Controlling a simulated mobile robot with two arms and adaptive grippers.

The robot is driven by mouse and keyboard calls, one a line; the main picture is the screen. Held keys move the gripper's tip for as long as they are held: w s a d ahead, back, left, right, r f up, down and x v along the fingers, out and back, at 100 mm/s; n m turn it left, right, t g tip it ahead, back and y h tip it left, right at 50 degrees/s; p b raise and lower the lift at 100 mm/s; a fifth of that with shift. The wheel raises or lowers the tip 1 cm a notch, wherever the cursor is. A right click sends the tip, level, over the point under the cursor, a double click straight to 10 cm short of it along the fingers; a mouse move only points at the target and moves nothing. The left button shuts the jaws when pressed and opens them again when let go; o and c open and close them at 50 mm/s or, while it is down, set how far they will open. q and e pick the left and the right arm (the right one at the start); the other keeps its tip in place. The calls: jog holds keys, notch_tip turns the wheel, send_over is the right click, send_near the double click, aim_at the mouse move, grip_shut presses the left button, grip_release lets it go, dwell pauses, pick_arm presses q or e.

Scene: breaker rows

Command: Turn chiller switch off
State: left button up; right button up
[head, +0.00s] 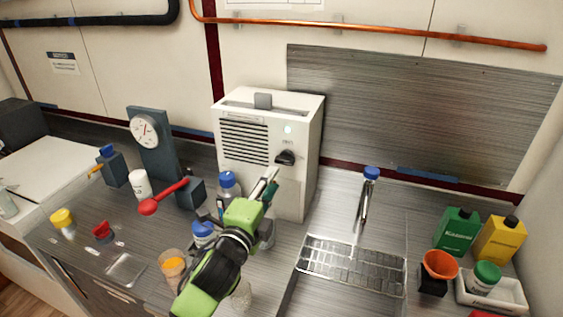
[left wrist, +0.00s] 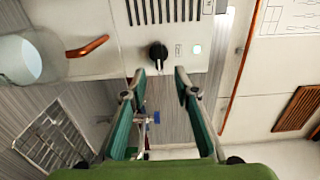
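The chiller (head: 245,180) is a white upright box with a vented front on the counter. Its black switch knob (head: 285,157) is on the right part of the front, under a small pale lit lamp (head: 288,130). The left wrist view also shows the knob (left wrist: 158,53) and the lamp (left wrist: 197,49). The small lettering is unreadable. My left gripper (head: 270,182) is green and in front of the chiller, below the knob in the head view. In the left wrist view its fingers (left wrist: 160,82) are apart, with the knob beyond the gap, and nothing is held. My right gripper is not in view.
Blue-capped bottles (head: 228,185) stand close to my left arm. A gauge stand (head: 155,150) and a red lever (head: 165,197) are left of the chiller. A wire rack (head: 350,265), green jug (head: 457,230) and yellow jug (head: 500,240) are at the right.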

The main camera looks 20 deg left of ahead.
aim_at(283, 163)
pick_arm(q)
jog(key=w, duration=0.4)
jog(key=shift+d+p, duration=0.1)
jog(key=shift+p, duration=0.25)
jog(key=w, duration=0.3)
jog(key=shift+p, duration=0.3)
jog(key=shift+w, duration=0.35)
jog(key=shift+w+f, duration=0.15)
jog(key=shift+w, duration=0.1)
jog(key=shift+s, duration=0.1)
grip_shut()
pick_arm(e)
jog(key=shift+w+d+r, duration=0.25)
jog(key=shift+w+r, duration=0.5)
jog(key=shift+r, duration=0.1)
